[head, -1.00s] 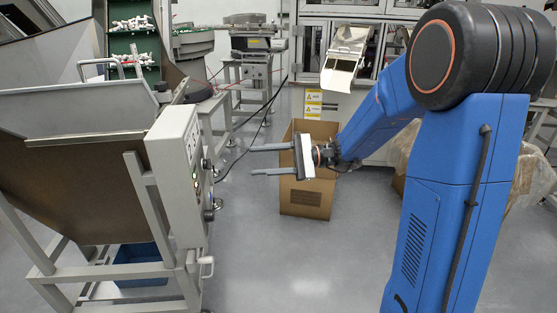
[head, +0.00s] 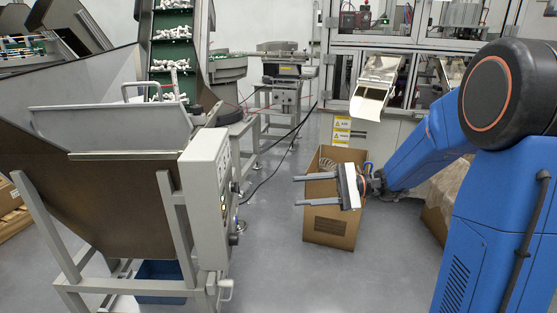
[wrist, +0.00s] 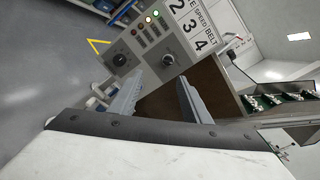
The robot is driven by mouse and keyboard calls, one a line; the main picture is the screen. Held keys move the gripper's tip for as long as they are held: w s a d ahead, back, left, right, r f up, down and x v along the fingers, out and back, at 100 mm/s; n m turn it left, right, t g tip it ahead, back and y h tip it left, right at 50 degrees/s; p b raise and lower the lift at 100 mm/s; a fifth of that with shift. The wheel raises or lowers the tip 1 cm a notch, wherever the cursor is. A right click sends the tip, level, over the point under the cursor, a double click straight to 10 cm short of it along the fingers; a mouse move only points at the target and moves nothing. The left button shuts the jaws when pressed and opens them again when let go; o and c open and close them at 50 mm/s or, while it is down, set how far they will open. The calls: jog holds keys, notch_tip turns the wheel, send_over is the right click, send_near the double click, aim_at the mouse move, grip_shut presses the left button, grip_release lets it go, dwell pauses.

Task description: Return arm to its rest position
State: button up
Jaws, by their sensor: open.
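My gripper (head: 300,190) is open and empty in the head view. Its two long grey fingers point left, apart from each other, in front of and above an open cardboard box (head: 330,228). My blue arm reaches in from the right and is bent at the elbow. In the wrist view my gripper (wrist: 158,86) also shows, with nothing between its fingers. Beyond the fingertips stands the grey control box (wrist: 150,50) with knobs, lit buttons and number labels.
A hopper machine (head: 110,200) with a green conveyor (head: 172,50) of white parts stands at the left; its control box (head: 210,190) faces the gripper. A metal chute (head: 373,90) juts from the cabinet behind.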

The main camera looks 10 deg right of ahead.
jog(key=s+f+n+g+h, duration=0.1)
jog(key=s+f+n+h, duration=0.2)
jog(key=s, duration=0.6)
jog(key=s+f+n+g+h, duration=0.1)
jog(key=s+n+h, duration=0.1)
jog(key=s+h, duration=0.5)
jog(key=s+d+f+n+t+h, duration=0.1)
jog(key=s+d+n+t+h, duration=0.3)
jog(key=s+d+h, duration=0.3)
jog(key=shift+s+d+f+n+t, duration=0.15)
jog(key=shift+s+d+n+t, duration=0.45)
jog(key=shift+s+d, duration=1.8)
jog(key=shift+w+d, duration=0.6)
dwell(2.7)
